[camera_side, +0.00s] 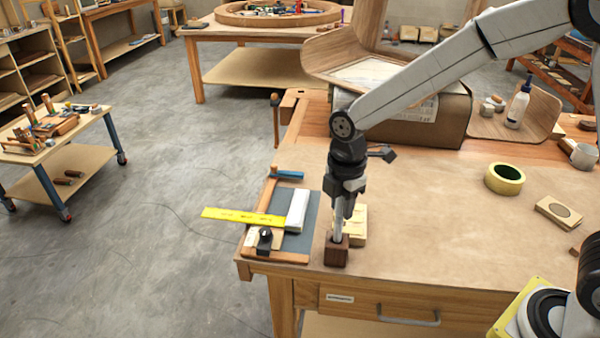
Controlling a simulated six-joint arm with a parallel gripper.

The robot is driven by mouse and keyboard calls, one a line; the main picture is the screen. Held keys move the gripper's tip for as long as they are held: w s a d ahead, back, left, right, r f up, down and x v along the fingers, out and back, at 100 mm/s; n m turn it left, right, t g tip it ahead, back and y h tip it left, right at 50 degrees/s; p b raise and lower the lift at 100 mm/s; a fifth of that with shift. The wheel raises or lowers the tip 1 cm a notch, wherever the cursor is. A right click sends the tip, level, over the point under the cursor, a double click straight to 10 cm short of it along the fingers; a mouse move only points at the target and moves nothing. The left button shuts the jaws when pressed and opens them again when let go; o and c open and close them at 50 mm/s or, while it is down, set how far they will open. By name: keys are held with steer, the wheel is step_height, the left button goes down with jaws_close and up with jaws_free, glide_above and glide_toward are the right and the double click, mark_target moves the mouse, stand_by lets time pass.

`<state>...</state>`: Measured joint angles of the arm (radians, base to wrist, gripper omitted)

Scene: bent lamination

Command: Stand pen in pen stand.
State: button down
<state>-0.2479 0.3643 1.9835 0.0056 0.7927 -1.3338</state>
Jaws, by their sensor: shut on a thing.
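The pen stand (337,254) is a small dark brown wooden block near the front edge of the workbench. My gripper (343,210) points down right above it and is shut on the pen (338,229). The pen shows as a thin, pale, nearly upright shape between my gripper and the top of the stand. Its lower end meets the top of the stand in the picture; how deep it sits inside is hidden. Its upper part is hidden by my gripper.
A tray (264,258) with a yellow ruler (243,216), a white block (297,210) and a blue-handled tool (287,175) lies left of the stand. A pale wooden block (358,224) sits just behind it. Yellow tape (505,178) lies right; the bench middle is clear.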

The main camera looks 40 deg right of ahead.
steer(key=shift+f, duration=2.15)
stand_by(2.0)
steer(key=shift+c, duration=1.6)
jaws_free()
steer(key=shift+o, duration=0.2)
steer(key=shift+o, duration=0.6)
steer(key=shift+r, duration=0.2)
steer(key=shift+r, duration=2.8)
steer(key=shift+d, duration=0.1)
